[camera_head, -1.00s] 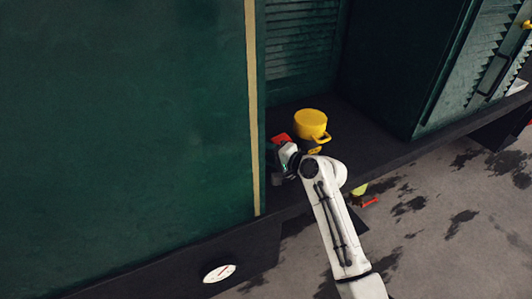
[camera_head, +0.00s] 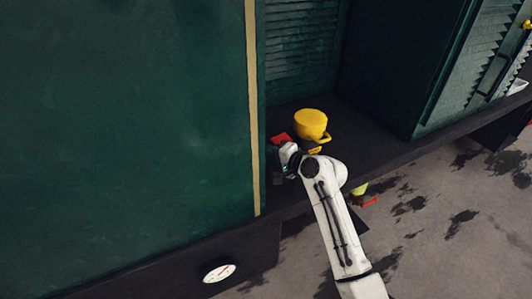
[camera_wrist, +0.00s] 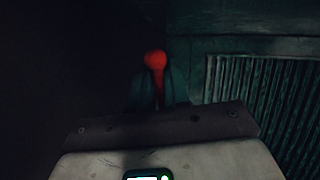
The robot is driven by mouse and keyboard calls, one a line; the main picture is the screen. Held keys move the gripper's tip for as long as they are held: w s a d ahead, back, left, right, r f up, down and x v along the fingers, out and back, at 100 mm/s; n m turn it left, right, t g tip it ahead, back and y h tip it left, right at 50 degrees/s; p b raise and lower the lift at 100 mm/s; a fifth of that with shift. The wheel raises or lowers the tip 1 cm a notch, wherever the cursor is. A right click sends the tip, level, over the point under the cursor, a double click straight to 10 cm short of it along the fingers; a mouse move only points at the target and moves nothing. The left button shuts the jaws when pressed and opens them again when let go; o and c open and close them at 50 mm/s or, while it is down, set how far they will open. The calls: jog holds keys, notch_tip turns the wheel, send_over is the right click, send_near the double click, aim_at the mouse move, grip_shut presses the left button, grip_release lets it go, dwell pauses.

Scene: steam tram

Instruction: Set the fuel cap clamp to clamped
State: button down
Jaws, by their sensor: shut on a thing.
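The yellow fuel cap (camera_head: 310,122), a round drum with a side handle, stands on the dark ledge. A red piece (camera_head: 281,138), which looks like the clamp's lever, shows just left of it. In the wrist view the red lever (camera_wrist: 155,59) has a round knob and a thinner stem. My gripper (camera_wrist: 158,88) is shut on this stem, with a dark finger on each side and the knob past the fingertips. In the head view my wrist hides most of the clamp, so its position is unclear.
A dark green panel (camera_head: 130,120) rises close on the left, with a louvred wall (camera_head: 303,45) behind the cap. Another green cabinet (camera_head: 475,65) stands right. A white dial (camera_head: 219,273) is low on the left. The ledge (camera_head: 375,145) is bare right of the cap.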

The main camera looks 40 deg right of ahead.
jog(key=shift+r+m+t+y+p, duration=0.4)
jog(key=shift+r+m+t, duration=0.2)
jog(key=shift+r+m, duration=0.5)
jog(key=shift+d+r+m+t+y, duration=0.15)
jog(key=shift+r+m+t, duration=0.1)
jog(key=shift+r+m, duration=0.25)
jog(key=shift+d+r+m+t+y, duration=0.15)
jog(key=shift+r+m+t, duration=0.1)
jog(key=shift+r+m, duration=0.25)
jog(key=r+m, duration=0.1)
jog(key=d+r+m+t, duration=0.1)
jog(key=m, duration=0.1)
jog(key=shift+s+t, duration=0.15)
jog(key=shift+t, duration=0.15)
jog(key=shift+s+d+r+m+t, duration=0.1)
jog(key=shift+d+r+m+t, duration=0.3)
jog(key=shift+m, duration=0.55)
jog(key=shift+s+d+r+m+t, duration=0.1)
jog(key=shift+d+r+m+t, duration=0.3)
jog(key=shift+m, duration=0.55)
jog(key=c, duration=1.2)
grip_release()
jog(key=shift+r, duration=0.1)
jog(key=shift+o, duration=0.2)
jog(key=b+v, duration=0.1)
jog(key=v, duration=0.9)
jog(key=shift+s+b, duration=0.4)
